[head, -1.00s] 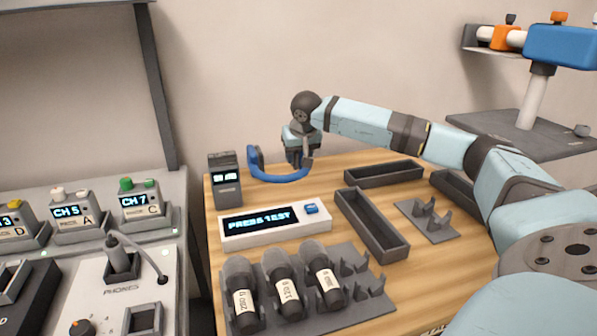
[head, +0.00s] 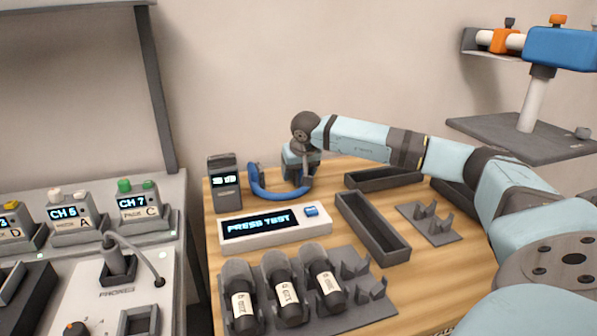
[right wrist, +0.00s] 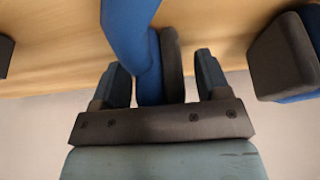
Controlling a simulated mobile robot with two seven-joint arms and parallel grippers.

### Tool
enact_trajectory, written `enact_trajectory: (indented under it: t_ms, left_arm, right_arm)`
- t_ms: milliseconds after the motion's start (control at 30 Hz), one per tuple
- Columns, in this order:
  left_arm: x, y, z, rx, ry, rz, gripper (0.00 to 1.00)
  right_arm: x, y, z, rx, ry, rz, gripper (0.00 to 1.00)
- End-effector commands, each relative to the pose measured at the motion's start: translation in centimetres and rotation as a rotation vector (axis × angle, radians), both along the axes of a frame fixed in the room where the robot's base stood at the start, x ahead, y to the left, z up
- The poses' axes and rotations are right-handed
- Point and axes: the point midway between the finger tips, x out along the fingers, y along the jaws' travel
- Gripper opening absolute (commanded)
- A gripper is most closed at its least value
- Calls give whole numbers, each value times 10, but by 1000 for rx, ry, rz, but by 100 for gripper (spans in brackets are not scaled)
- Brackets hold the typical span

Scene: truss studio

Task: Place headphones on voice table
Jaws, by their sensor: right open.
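The blue headphones (head: 274,195) lie at the back of the wooden table (head: 440,275), between a small display unit and a long dark tray. Their blue band also shows in the right wrist view (right wrist: 130,30), with one dark and blue ear cup (right wrist: 283,55) off to the right. My right gripper (head: 305,181) is low over the table at the headphones' right end. In the right wrist view its fingers (right wrist: 161,78) are apart, with the other ear cup between them and gaps at the sides. My left gripper is not in view.
A white "PRESS TEST" box (head: 275,225) stands in front of the headphones, with the display unit (head: 225,183) to their left. A grey console (head: 180,285) stands left.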

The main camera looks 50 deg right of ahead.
Motion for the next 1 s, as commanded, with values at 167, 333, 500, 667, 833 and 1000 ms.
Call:
enact_trajectory:
  t_ms: [167, 333, 500, 667, 833, 1000]
  left_arm:
    - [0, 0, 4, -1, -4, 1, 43]
    - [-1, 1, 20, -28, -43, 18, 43]
    - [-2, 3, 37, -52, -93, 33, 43]
    - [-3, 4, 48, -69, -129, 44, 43]
    - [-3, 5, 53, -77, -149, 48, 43]
    - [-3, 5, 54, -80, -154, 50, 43]
  right_arm:
    - [-2, 1, 11, -1, -2, 0, 69]
    - [-12, 6, 42, -2, -2, 1, 69]
    - [-25, 14, 76, -1, -2, 1, 69]
    - [-34, 19, 100, -1, -2, 0, 69]
    - [-39, 22, 112, 0, 0, 0, 69]
    - [-40, 22, 114, 0, 0, 0, 69]
